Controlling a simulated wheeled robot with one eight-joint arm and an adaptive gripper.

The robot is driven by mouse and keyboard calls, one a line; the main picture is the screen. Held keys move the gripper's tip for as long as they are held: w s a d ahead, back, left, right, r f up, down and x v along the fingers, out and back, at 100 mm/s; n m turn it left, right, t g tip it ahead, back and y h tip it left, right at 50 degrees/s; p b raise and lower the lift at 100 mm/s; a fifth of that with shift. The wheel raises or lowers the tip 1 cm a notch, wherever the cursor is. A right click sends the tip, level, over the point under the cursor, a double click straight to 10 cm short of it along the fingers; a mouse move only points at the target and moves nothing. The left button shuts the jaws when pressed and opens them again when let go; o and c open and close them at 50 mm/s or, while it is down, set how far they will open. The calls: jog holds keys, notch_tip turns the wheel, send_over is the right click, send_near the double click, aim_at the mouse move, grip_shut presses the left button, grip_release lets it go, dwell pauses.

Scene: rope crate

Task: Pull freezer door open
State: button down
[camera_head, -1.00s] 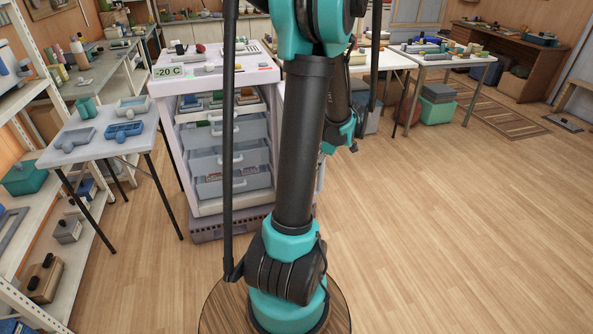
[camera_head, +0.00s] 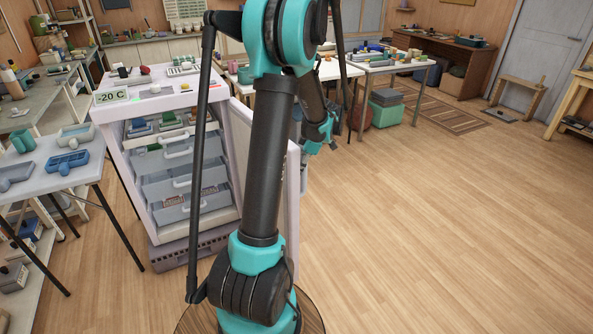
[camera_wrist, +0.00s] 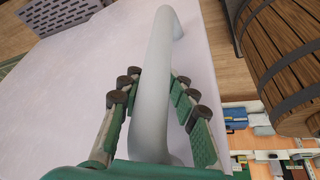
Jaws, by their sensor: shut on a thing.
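The freezer (camera_head: 136,125) stands left of my arm in the head view, under a "-20 C" sign, with its front open to show several drawers. Its white door (camera_head: 293,185) stands swung out to the right, partly hidden behind my arm. In the wrist view the door's panel (camera_wrist: 60,95) fills the left and middle. Its pale bar handle (camera_wrist: 157,75) runs upright between the green fingers of my gripper (camera_wrist: 158,100). My gripper is shut around the handle; in the head view it shows at the door's outer side (camera_head: 328,140).
A small table (camera_head: 90,165) with blue trays stands close to the freezer's left. A worktable (camera_head: 385,68) and green bin (camera_head: 385,115) are behind on the right. A wooden barrel (camera_wrist: 285,65) shows in the wrist view. Floor at right is clear.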

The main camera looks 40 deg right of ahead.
jog(key=c, duration=1.6)
grip_release()
jog(key=shift+s+d, duration=0.1)
jog(key=shift+s, duration=0.65)
jog(key=shift+d, duration=0.1)
jog(key=shift+w+v, duration=0.15)
jog(key=shift+v, duration=1.8)
jog(key=shift+w+v, duration=0.2)
jog(key=shift+v, duration=1.75)
jog(key=shift+w+v, duration=0.15)
jog(key=shift+v, duration=1.8)
jog(key=shift+r, duration=0.15)
